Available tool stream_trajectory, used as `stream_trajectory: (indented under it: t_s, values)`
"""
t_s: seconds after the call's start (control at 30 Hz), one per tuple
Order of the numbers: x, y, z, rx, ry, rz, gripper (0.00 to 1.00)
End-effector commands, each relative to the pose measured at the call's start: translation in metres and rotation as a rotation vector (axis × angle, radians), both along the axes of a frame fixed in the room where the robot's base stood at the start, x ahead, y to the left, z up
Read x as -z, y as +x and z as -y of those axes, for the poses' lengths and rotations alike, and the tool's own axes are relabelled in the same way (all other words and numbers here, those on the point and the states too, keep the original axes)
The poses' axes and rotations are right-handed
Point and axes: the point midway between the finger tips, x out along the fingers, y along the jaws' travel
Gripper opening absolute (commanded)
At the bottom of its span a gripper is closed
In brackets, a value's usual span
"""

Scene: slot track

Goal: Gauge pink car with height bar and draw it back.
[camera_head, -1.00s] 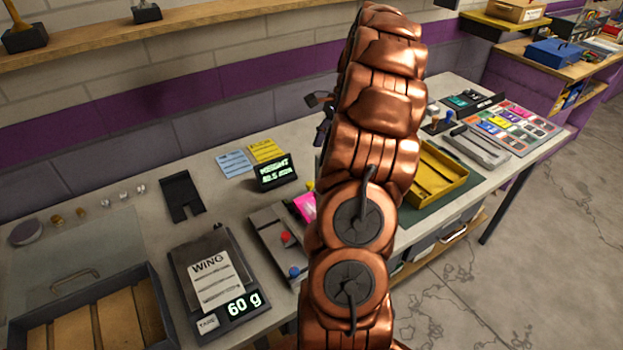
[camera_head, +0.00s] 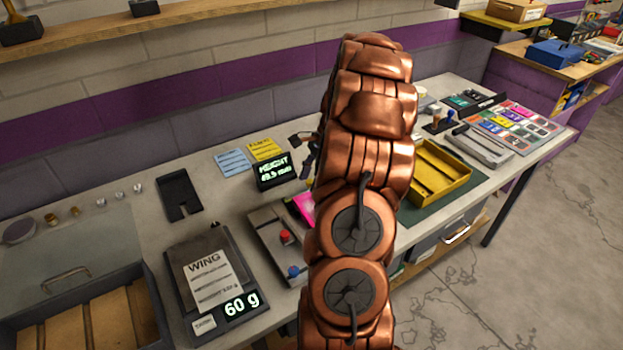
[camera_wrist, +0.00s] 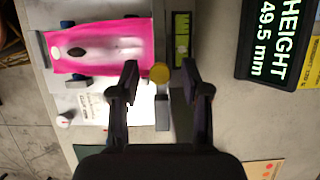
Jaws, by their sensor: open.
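The pink car (camera_wrist: 100,48) lies on the gauge bed in the wrist view, at upper left. A pink part of it shows in the head view (camera_head: 303,204), beside my arm. My gripper (camera_wrist: 160,82) is open, its two dark fingers apart. A round yellow knob (camera_wrist: 160,74) appears between the fingertips; I cannot tell whether either finger touches it. A grey post shows just below the knob. The height bar cannot be clearly made out. The height display (camera_wrist: 268,42) reads 49.5 mm; it also stands in the head view (camera_head: 273,171).
A scale (camera_head: 212,278) reading 60 g stands left of the gauge base (camera_head: 270,235), which has a red and a blue button. A yellow tray (camera_head: 440,172) is right of my arm. Blue and yellow cards lie behind. A wooden-slatted tray fills the front left.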

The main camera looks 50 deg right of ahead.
Motion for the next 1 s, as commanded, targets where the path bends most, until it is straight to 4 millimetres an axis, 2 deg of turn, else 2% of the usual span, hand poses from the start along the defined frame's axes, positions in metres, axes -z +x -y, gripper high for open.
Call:
stream_trajectory:
  t_s: [0.2,0.63,1.0]
  values:
    - [0.0001,0.0,-0.0001,0.0,0.0,0.0,0.46]
    - [0.0,-0.0001,0.0,0.0,0.0,0.0,0.01]
    - [0.0001,-0.0003,0.0001,0.0,0.0,-0.001,0.0]
